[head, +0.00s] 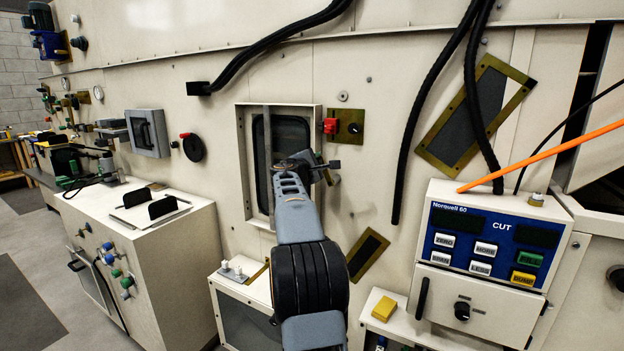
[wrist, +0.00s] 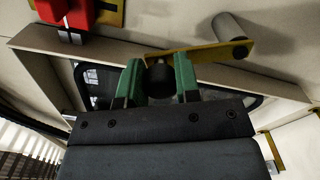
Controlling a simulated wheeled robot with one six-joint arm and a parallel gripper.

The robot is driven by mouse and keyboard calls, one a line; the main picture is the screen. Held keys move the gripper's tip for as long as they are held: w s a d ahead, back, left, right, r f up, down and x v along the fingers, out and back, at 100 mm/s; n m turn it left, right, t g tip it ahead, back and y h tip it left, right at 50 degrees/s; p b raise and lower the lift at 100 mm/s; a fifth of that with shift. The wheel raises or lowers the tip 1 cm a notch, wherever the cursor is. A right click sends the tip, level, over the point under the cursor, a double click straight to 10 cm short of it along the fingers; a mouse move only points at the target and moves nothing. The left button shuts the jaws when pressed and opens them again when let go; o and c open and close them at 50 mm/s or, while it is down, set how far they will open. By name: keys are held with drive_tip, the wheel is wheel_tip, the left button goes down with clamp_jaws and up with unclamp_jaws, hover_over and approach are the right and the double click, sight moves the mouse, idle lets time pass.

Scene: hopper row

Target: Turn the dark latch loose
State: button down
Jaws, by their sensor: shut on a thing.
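A window-like hatch with a dark pane (head: 262,135) in a pale frame (head: 243,150) is set in the machine wall, and my arm covers its lower right. My gripper (wrist: 158,82) has green fingers, shut on the dark latch (wrist: 160,90), a round black knob between them. A brass-coloured bar (wrist: 205,54) runs from behind the knob to the right, near a pale cylindrical post (wrist: 229,27). In the head view my gripper (head: 297,163) is in front of the frame's right side, and the fingers and knob are hard to make out.
A red block on a brass plate (head: 348,127) sits just above right of my gripper; the red part (wrist: 75,14) is at the wrist view's top left. A black hose (head: 270,40) hangs above. A control panel (head: 490,245) is at right, a pale cabinet (head: 165,260) at left.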

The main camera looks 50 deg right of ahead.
drive_tip(key=shift+s+d+r+m+b, duration=0.1)
drive_tip(key=shift+s+d+m+b, duration=0.05)
drive_tip(key=shift+s+m+b, duration=0.6)
drive_tip(key=shift+s+d+r+m+b, duration=0.15)
drive_tip(key=shift+s+m+b, duration=0.25)
drive_tip(key=shift+m+b, duration=0.6)
drive_tip(key=shift+s+d+r+m+b, duration=0.1)
drive_tip(key=shift+s+d+m+b, duration=0.05)
drive_tip(key=shift+s+m+b, duration=0.6)
drive_tip(key=shift+w, duration=0.15)
drive_tip(key=c, duration=0.8)
unclamp_jaws()
drive_tip(key=b+v, duration=0.3)
drive_tip(key=v, duration=1.1)
drive_tip(key=shift+d, duration=0.1)
